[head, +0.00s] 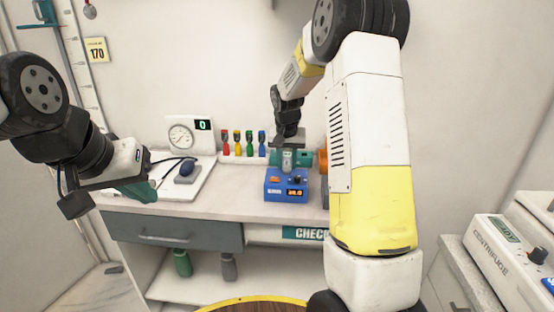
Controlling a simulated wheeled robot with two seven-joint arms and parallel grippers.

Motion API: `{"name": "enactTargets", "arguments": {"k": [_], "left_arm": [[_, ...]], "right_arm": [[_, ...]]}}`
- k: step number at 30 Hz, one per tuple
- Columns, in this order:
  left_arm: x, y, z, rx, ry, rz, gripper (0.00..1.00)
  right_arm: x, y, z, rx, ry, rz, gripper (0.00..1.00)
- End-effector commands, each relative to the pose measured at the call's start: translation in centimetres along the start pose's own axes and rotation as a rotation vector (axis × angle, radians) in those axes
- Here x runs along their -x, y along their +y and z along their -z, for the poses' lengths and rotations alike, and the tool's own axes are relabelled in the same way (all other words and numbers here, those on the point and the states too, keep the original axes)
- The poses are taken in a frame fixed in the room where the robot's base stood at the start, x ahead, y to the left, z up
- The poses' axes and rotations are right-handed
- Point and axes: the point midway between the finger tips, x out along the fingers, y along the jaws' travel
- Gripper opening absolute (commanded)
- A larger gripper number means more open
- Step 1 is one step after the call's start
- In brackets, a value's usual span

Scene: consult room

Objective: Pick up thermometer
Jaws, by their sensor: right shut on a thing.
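My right gripper (288,141) points down above the back of the counter and is shut on a teal and grey piece, which looks like the thermometer (303,158). The gripper hides part of it. The piece is just above or touching a blue box with a lit display (287,186); I cannot tell which. My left gripper (110,196) is at the left, in front of the counter. A teal shape (141,191) shows beside its end, and I cannot tell whether its jaws are open.
A centrifuge (506,250) is at the right. A round wooden surface (250,306) is at the bottom. My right arm hides the counter's right part.

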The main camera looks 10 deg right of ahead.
Motion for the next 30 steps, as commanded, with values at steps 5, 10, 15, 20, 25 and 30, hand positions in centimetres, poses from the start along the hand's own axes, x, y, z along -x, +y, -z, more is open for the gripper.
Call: {"name": "enactTargets", "arguments": {"k": [5,10,15,20,25,30], "left_arm": [[0.0,0.0,0.0,0.000,0.000,0.000,0.00],[0.0,0.0,0.0,0.000,0.000,0.000,0.00],[0.0,0.0,0.0,0.000,0.000,0.000,0.00],[0.0,0.0,0.0,0.000,0.000,0.000,0.00],[0.0,0.0,0.0,0.000,0.000,0.000,0.00],[0.0,0.0,0.0,0.000,0.000,0.000,0.00]], "right_arm": [[1.7,-0.1,0.6,0.001,0.005,0.002,0.00],[3.8,-0.1,-0.4,0.003,0.000,0.001,0.00],[5.1,0.0,-4.0,0.002,0.001,0.002,0.00],[6.4,-0.1,-7.5,0.003,0.001,0.002,0.00],[7.7,-0.1,-11.0,0.002,0.002,0.002,0.00],[8.6,0.0,-13.2,0.001,0.001,0.002,0.00]]}}
